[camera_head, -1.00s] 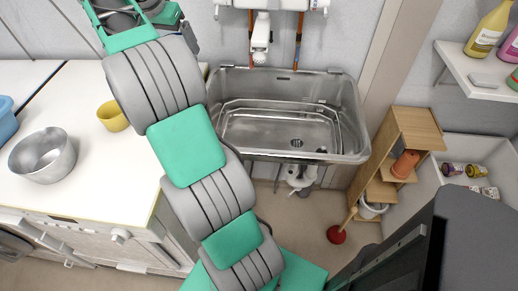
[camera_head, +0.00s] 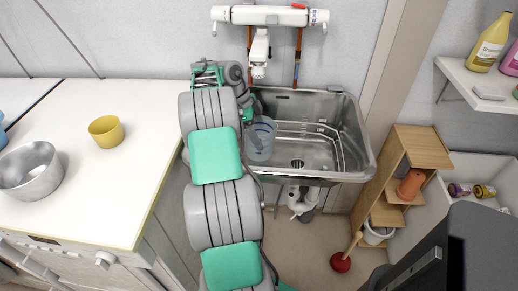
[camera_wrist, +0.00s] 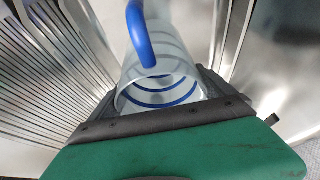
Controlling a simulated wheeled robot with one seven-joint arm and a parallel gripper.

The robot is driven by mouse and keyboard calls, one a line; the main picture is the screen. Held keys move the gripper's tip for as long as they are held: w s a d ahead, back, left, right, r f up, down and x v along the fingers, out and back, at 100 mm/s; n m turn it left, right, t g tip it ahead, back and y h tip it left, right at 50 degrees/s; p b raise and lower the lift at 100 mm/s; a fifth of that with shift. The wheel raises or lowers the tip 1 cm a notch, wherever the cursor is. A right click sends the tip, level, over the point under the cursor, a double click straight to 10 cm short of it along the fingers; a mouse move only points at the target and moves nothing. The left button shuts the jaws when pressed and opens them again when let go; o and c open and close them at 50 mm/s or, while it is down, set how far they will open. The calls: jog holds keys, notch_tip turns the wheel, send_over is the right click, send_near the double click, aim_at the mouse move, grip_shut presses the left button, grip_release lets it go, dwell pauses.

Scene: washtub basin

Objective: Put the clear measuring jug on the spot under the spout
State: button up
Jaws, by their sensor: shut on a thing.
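The clear measuring jug (camera_head: 262,138) with blue rings is in the left part of the steel sink basin (camera_head: 368,158), beside my arm. In the wrist view the jug (camera_wrist: 158,80) shows its blue handle and blue rings. My gripper (camera_wrist: 160,97) is shut on the jug, with a dark finger on each side. In the head view the gripper is mostly hidden behind my arm. The white spout (camera_head: 260,52) hangs from the wall tap above the back left of the basin. No marked spot is visible under it. I cannot tell whether the jug touches the basin floor.
The white counter (camera_head: 130,180) at left holds a yellow cup (camera_head: 106,131) and a metal bowl (camera_head: 30,171). A wooden shelf (camera_head: 420,148) stands right of the sink. The right part of the basin, around the drain (camera_head: 297,163), is clear.

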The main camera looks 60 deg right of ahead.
notch_tip(320, 180, down, 4)
jog(key=shift+f+b, duration=0.2)
jog(key=shift+b, duration=0.25)
jog(key=shift+f, duration=0.2)
jog(key=o, duration=1.3)
jog(key=shift+r, duration=0.35)
jog(key=p+v, duration=0.6)
jog(key=v, duration=0.5)
jog(key=shift+w+r, duration=0.2)
jog(key=shift+r, duration=0.15)
